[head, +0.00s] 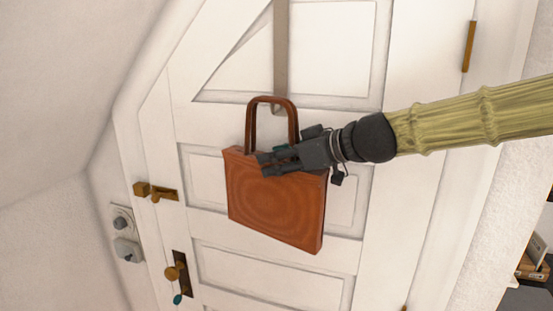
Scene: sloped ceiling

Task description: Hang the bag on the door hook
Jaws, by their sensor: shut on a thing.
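The bag (270,205) is a flat orange-brown case with a stiff brown looped handle (272,100) standing up from its top. It is slightly tilted in front of the white door. The door hook (281,50) is a long grey strip down the upper door, and its lower end shows at the handle's loop. I cannot tell whether the handle is on the hook or only in front of it. My gripper (268,162) comes from the right and is shut on the bag at its top edge, below the handle. The fingers hide part of that edge.
The white panelled door (405,200) has a brass latch (158,193) and a brass knob (176,272) at left, and a brass hinge (468,46) at upper right. A sloped wall closes in at left. Boxes (533,268) show at lower right.

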